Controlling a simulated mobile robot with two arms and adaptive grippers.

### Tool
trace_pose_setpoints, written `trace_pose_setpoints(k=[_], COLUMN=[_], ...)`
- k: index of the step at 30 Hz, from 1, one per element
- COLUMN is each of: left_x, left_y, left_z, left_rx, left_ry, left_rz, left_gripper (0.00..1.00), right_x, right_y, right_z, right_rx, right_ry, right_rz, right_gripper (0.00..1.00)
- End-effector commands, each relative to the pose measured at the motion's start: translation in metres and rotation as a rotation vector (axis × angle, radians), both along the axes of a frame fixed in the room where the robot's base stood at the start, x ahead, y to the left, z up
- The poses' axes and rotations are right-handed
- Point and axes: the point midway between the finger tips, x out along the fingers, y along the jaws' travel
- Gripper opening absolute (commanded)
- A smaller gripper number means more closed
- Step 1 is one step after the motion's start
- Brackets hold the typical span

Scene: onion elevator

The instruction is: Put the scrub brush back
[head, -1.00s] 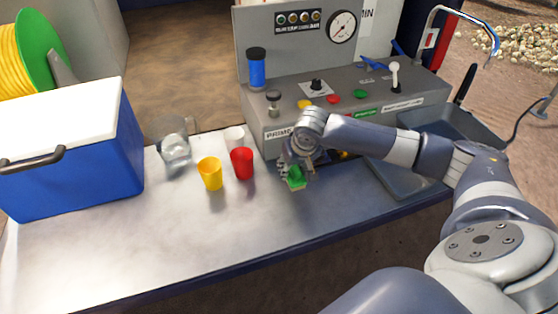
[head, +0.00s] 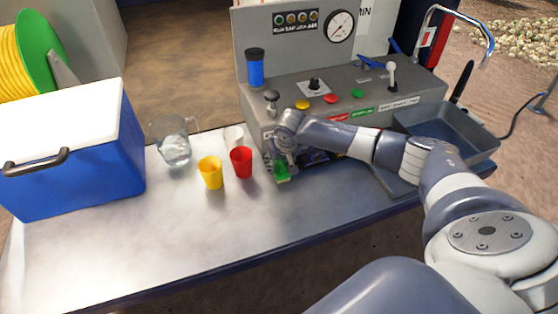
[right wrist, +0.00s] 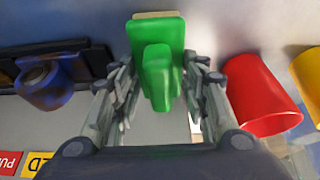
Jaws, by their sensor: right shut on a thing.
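The scrub brush (head: 282,174) is green with a pale edge. My right gripper (head: 284,162) is shut on it, just right of the red cup and in front of the grey control console. In the right wrist view the brush (right wrist: 160,70) sits between the two fingers of the right gripper (right wrist: 160,90), its pale side at the far end. Whether the brush touches the counter is hard to tell. My left gripper is not in view.
A red cup (head: 241,162) stands close left of the brush, with a yellow cup (head: 210,173), a white cup (head: 234,137) and a glass pitcher (head: 173,143) further left. The grey console (head: 330,100) is behind. The front counter is clear.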

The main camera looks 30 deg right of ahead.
Motion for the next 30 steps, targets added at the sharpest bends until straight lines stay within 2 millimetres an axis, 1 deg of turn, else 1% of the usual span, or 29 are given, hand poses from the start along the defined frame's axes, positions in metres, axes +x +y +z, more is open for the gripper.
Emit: trace_pose_setpoints(k=[5, 6, 8, 9, 17, 22, 26, 30], left_x=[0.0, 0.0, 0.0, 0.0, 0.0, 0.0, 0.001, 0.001], left_y=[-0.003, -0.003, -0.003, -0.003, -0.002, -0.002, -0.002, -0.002], left_z=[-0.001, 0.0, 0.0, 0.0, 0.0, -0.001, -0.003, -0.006], left_rx=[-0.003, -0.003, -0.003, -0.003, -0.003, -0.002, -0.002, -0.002], left_ry=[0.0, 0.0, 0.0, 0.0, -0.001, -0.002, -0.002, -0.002], left_rz=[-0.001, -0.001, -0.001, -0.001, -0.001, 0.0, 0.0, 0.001], left_gripper=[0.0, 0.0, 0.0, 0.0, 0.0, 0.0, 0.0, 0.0], right_x=[0.0, 0.0, 0.0, 0.0, 0.0, -0.001, -0.007, -0.017], right_y=[0.0, 0.0, 0.0, 0.0, 0.0, 0.001, 0.002, 0.004], right_z=[-0.002, -0.002, -0.002, -0.002, -0.002, 0.005, 0.02, 0.044], right_rx=[0.001, 0.0, 0.0, 0.0, 0.0, 0.001, 0.0, 0.001], right_ry=[0.0, 0.0, 0.0, 0.0, 0.0, -0.001, -0.002, -0.003], right_rz=[-0.001, -0.001, 0.0, 0.0, 0.0, 0.0, 0.0, 0.001], right_gripper=[0.19, 0.46, 0.59, 0.61, 0.61, 0.61, 0.61, 0.61])
